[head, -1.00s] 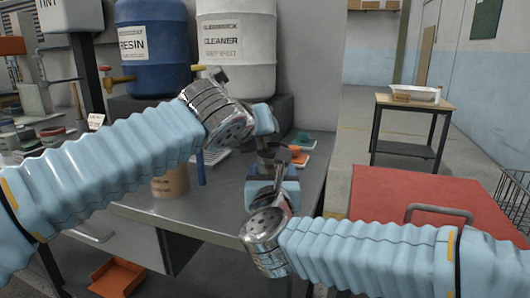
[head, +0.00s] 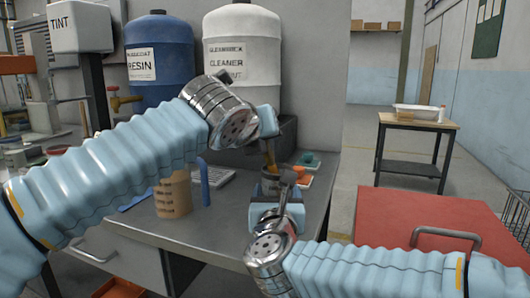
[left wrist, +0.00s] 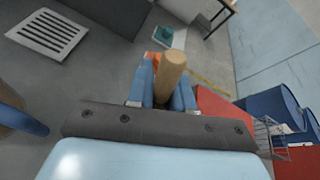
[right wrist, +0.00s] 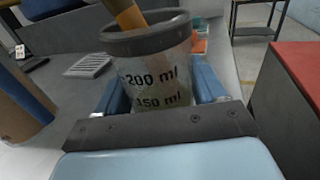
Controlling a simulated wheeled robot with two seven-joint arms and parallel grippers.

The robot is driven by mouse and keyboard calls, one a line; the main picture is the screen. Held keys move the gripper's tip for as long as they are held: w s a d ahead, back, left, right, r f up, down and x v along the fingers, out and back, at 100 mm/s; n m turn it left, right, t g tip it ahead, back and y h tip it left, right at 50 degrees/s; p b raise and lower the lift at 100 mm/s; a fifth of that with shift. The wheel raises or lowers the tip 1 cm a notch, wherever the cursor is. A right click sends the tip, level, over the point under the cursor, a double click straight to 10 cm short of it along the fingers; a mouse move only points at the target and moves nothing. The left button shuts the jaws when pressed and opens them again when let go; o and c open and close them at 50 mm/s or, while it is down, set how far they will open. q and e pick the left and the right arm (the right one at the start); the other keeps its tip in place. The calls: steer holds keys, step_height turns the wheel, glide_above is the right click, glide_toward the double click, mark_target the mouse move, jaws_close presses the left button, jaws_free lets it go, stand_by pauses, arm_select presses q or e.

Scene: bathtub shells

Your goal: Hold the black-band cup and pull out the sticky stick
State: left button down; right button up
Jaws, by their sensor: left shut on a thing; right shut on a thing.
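The cup with a black band (right wrist: 150,40) around its rim is clear-walled, with 200 ml and 150 ml marks, and looks slightly tilted in the right wrist view. My right gripper (right wrist: 155,100) is shut on its sides. The cup also shows in the head view (head: 271,184), partly behind my right gripper (head: 290,207). The wooden stick (right wrist: 126,14) rises from the cup's mouth; its lower end is hidden inside. My left gripper (left wrist: 165,90) is shut on the stick, whose round end (left wrist: 173,60) shows between its fingers. The stick shows below the left gripper in the head view (head: 270,155).
A brown paper tub (head: 173,195) and a blue upright thing (head: 205,183) stand left of the cup. A slotted grey plate (right wrist: 91,64) lies behind. Resin (head: 160,60) and cleaner (head: 242,70) drums stand at the back. A red surface (head: 425,225) is at the right.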

arm_select(q)
step_height(320, 180, up, 7)
steer(key=shift+f, duration=0.2)
arm_select(e)
steer(key=o, duration=1.2)
steer(key=shift+s, duration=0.1)
